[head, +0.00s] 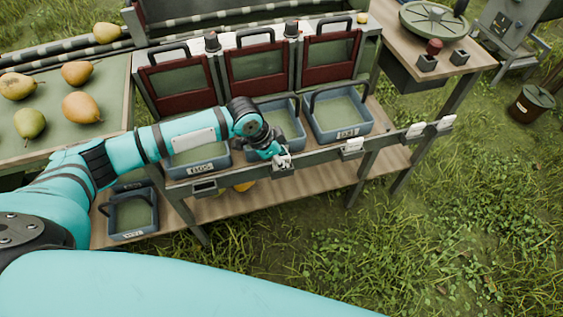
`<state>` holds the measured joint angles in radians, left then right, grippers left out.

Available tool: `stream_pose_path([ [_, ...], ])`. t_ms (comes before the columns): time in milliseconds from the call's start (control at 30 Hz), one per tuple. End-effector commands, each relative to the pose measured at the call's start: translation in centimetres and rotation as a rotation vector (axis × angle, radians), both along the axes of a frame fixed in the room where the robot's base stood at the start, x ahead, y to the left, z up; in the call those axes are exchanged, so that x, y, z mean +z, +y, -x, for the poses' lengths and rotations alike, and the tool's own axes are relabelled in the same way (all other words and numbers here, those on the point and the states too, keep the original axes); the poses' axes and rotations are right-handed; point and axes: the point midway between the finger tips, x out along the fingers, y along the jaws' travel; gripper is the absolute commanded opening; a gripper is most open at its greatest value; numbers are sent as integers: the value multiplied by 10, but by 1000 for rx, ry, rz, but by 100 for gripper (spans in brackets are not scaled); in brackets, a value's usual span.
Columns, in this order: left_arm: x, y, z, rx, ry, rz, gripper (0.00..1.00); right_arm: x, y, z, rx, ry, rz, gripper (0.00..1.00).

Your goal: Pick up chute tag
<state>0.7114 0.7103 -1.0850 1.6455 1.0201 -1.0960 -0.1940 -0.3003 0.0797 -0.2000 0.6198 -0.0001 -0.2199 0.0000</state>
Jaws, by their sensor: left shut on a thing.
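My left gripper (281,160) reaches in from the left and is at the front rail (320,153) of the chute stand. It is shut on a small white chute tag (286,160), which the fingers partly cover. I cannot tell whether the tag still touches the rail. Other white tags sit along the rail to the right: one (353,146) near the middle and two (415,131) (445,123) close together at the right end. A dark holder (204,187) on the left part of the rail shows no white tag. My right gripper is not in view.
Blue-grey crates (340,133) with labels stand behind the rail below dark red gates (330,52). Another crate (130,236) sits lower left. Pears (82,107) lie on the left table. A round scale (433,20) is on the right table. Grass in front is open.

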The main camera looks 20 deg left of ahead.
Motion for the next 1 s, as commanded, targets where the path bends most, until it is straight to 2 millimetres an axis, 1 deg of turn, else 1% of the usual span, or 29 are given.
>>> stream_pose_path([
  [167,6,0,0,0,-2,1,0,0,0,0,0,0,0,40],
  [267,16,0,-1,1,-3,1,0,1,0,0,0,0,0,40],
  [400,36,0,-2,0,-4,1,0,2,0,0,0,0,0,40],
  [433,38,-1,2,-3,-2,1,0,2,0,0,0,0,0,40],
  [500,37,-7,19,-5,2,1,0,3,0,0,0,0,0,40],
  [567,39,-11,31,-5,2,1,0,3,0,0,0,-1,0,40],
  [667,41,-20,56,-5,1,2,0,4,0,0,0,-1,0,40],
  [800,44,-34,93,-6,2,3,0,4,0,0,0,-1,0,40],
  [900,47,-42,114,-4,1,2,0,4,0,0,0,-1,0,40],
  [1000,49,-48,130,-2,1,3,0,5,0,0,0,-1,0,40],
])
